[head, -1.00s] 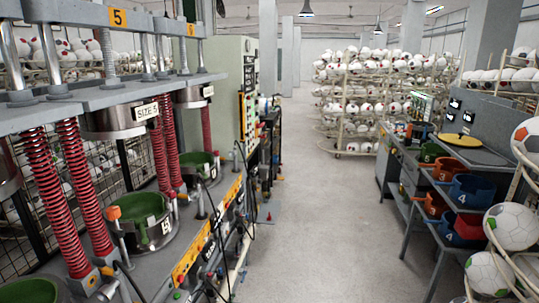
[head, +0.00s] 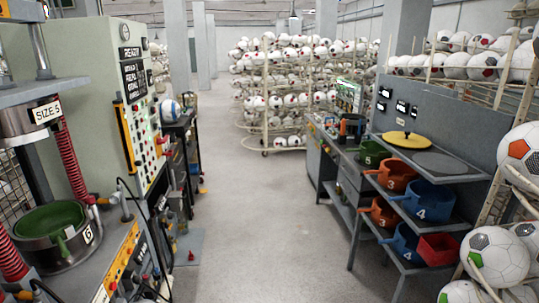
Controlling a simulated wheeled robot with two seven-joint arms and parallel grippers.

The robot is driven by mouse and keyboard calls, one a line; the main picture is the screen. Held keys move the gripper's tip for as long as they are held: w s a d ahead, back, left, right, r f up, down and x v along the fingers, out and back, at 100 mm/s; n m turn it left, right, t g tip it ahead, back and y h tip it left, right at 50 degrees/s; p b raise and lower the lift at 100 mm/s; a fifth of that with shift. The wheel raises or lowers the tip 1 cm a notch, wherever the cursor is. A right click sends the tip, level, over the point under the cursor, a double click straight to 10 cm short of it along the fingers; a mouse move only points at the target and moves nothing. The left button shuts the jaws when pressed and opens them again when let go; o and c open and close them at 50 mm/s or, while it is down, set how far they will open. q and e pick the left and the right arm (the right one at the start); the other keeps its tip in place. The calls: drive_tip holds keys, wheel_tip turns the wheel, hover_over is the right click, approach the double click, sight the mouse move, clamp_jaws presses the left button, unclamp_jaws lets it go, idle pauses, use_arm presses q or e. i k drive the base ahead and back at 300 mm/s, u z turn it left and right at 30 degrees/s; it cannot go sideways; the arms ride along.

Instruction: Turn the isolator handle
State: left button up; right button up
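A tall grey-green control cabinet (head: 85,95) stands at the left, past the press. Its narrow side carries black label plates, a panel of small buttons and a long yellow-edged strip. A small red part (head: 161,141) sticks out from this side at mid height; it may be the isolator handle, but it is too small to tell its shape or position. Neither of my grippers is in view.
A press with a green mould (head: 47,224) and red springs fills the near left. A low yellow-edged panel (head: 118,262) and hanging cables line the aisle. The grey floor (head: 240,215) is clear ahead. Shelves with numbered moulds (head: 428,204) and ball racks stand at the right.

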sight(159, 140)
drive_tip(key=z, duration=0.15)
drive_tip(key=i, duration=2.05)
drive_tip(key=u, duration=0.6)
drive_tip(key=i, duration=2)
drive_tip(key=u, duration=0.9)
